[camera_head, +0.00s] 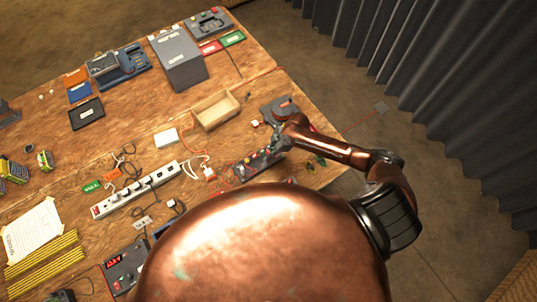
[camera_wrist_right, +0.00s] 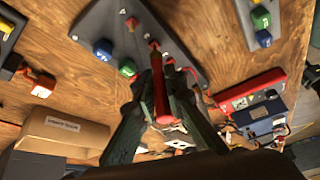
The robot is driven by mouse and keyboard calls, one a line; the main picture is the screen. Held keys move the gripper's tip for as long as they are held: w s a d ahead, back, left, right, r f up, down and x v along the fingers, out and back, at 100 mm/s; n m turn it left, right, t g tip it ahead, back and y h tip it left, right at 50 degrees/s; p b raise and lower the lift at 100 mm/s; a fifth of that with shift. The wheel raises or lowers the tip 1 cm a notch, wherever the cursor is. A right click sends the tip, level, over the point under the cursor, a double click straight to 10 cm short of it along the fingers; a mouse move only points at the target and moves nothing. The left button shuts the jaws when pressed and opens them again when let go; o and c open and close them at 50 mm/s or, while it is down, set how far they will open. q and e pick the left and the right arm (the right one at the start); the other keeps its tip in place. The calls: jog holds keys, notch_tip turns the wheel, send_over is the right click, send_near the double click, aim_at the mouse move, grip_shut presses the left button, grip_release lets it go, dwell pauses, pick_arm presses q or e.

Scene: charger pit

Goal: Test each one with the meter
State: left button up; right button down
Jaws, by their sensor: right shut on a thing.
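My right gripper (camera_head: 279,142) reaches in from the right over the dark panel with coloured knobs (camera_head: 256,166). In the right wrist view my right gripper (camera_wrist_right: 160,78) is shut on a red probe (camera_wrist_right: 160,92). The probe points at a grey panel (camera_wrist_right: 172,38) bearing red, green and blue parts; its tip is close to a small red part, and I cannot tell whether they touch. A dark device with a red display (camera_head: 124,266), possibly the meter, lies at the near edge in the head view. My left gripper is not in view.
A white power strip (camera_head: 136,190) and loose cables lie mid-table. An open wooden box (camera_head: 216,110) and a large grey box (camera_head: 181,60) stand farther back. A dark base with a red disc (camera_head: 280,109) stands beside my right arm. Yellow rods (camera_head: 44,262) lie at left.

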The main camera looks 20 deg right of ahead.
aim_at(268, 151)
jog(key=shift+f+b, duration=0.45)
jog(key=shift+f, duration=0.45)
dwell(1.3)
jog(key=c, duration=1.9)
grip_release()
jog(key=shift+o, duration=0.4)
jog(key=shift+o, duration=1.1)
jog(key=shift+r+p, duration=3.3)
jog(key=shift+r, duration=0.5)
